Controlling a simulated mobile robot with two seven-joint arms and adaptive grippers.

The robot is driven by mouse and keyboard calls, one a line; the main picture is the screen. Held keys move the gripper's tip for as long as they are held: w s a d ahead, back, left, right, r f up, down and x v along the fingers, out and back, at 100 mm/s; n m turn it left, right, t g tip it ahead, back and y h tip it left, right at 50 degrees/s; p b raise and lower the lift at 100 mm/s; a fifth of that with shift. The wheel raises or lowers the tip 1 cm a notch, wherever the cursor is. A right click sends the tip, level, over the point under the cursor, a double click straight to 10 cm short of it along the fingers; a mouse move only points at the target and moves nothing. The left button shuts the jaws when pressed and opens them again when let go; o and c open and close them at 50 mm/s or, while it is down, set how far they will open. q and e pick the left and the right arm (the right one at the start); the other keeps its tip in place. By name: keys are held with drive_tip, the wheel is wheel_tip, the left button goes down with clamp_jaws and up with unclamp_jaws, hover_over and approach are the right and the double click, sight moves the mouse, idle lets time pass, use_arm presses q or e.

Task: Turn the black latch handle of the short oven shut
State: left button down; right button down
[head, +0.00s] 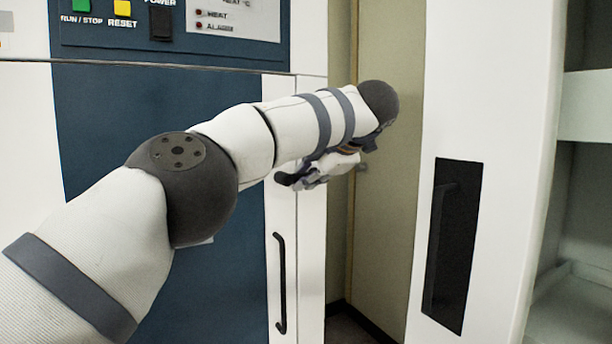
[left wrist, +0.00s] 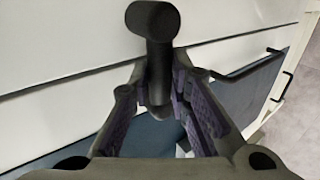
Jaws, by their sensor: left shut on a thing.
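The short oven (head: 165,110) is a white and dark blue cabinet on the left of the head view. Its black latch handle (left wrist: 153,35) shows large in the left wrist view, with a rounded knob-like end and a stem reaching down between my fingers. My left gripper (left wrist: 158,92) is shut on this handle, with a finger on each side of the stem. In the head view my left gripper (head: 300,178) is by the oven's front right edge, partly hidden by my own arm. A dark end of the latch handle (head: 284,179) shows beside it. My right gripper is in neither view.
A vertical black bar handle (head: 281,283) is on the oven front below the gripper. A control panel (head: 170,25) with buttons is above. A white panel with a recessed black handle (head: 452,245) and open shelves (head: 590,105) stand at right. A narrow gap lies between.

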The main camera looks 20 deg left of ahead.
use_arm(q)
drive_tip(key=c, duration=1.5)
unclamp_jaws()
drive_tip(key=v, duration=1.2)
